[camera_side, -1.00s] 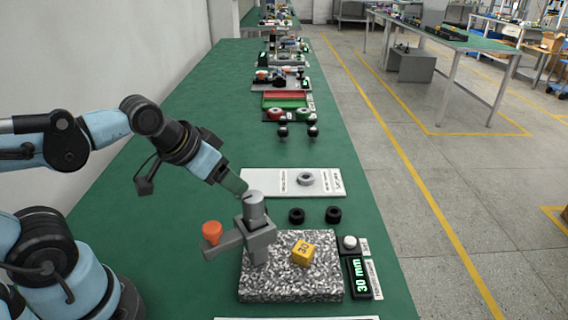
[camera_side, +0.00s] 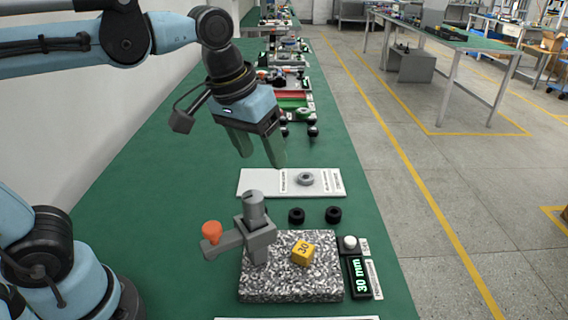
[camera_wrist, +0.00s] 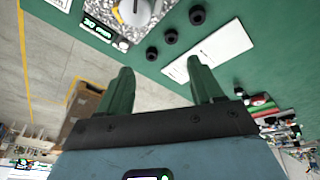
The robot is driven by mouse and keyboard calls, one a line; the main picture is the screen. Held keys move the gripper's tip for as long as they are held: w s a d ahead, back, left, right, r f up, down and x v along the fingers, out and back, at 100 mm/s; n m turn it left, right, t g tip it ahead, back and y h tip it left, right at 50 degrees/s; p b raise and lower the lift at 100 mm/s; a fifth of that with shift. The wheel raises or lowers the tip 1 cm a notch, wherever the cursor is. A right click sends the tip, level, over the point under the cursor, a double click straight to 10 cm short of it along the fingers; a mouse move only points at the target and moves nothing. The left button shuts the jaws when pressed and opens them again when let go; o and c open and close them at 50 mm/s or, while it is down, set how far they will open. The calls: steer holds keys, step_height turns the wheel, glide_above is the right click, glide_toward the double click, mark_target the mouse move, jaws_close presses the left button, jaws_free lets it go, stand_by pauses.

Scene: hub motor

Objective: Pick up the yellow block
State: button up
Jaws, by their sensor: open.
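The yellow block (camera_side: 303,252), marked 30, sits on the speckled stone slab (camera_side: 290,290) in the side view, right of the grey metal stand (camera_side: 256,228). My gripper (camera_side: 259,156) is open and empty, with its green fingers pointing down. It is well above the table, behind and above the stand, and apart from the block. In the wrist view my gripper (camera_wrist: 160,66) shows spread fingers with nothing between them. A small yellow patch beside a grey part shows at that view's top edge, but I cannot tell if it is the block.
The stand has an orange knob (camera_side: 212,228) on its left arm. A display reading 30 mm (camera_side: 359,278) and a white button (camera_side: 349,242) are right of the slab. Black rings (camera_side: 297,215) and a white plate (camera_side: 258,182) lie behind it. Green table is clear at left.

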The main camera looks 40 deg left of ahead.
steer(key=w+d+f+n+g, duration=0.1)
steer(key=w+d+g, duration=0.15)
steer(key=d, duration=0.65)
glide_above(304, 248)
step_height(304, 248, down, 5)
steer(key=shift+g+y, duration=0.4)
steer(key=shift+g, duration=0.05)
steer(key=f, duration=0.7)
steer(key=shift+a+f, duration=0.15)
steer(key=shift+a, duration=0.15)
steer(key=shift+d+f, duration=0.15)
steer(key=shift+f, duration=1.15)
steer(key=shift+d+f, duration=0.1)
steer(key=shift+f, duration=1.15)
jaws_close()
